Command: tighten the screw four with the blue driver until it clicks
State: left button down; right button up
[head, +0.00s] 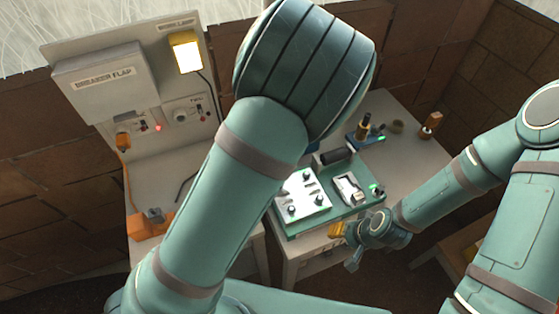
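A white plate (302,196) with several dark screw heads lies on the left of a green workbench unit; I cannot tell which screw is number four. A small blue patch (313,147) shows at the edge of my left arm; I cannot tell whether it is the blue driver. A blue holder (362,139) with a dark and gold upright tool stands behind the unit. My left arm's big elbow fills the middle, and its gripper is hidden. My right gripper (350,248) is at the unit's front edge, close to a yellow piece (338,229); its fingers are too small to read.
A black cylinder (338,156) and a metal clamp-like part (349,188) sit on the unit. A copper-coloured tool (430,125) stands at the right. A breaker panel (107,80) with a lit yellow lamp (186,54) is at left, an orange block (150,223) below it.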

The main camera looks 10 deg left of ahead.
pick_arm(q)
jog(key=shift+f+b, duration=0.4)
jog(key=shift+f, duration=0.7)
dwell(0.6)
jog(key=m+p, duration=0.1)
jog(key=m, duration=0.2)
jog(key=shift+r, duration=0.1)
jog(key=m, duration=0.9)
jog(key=shift+m, duration=0.4)
jog(key=m, duration=0.4)
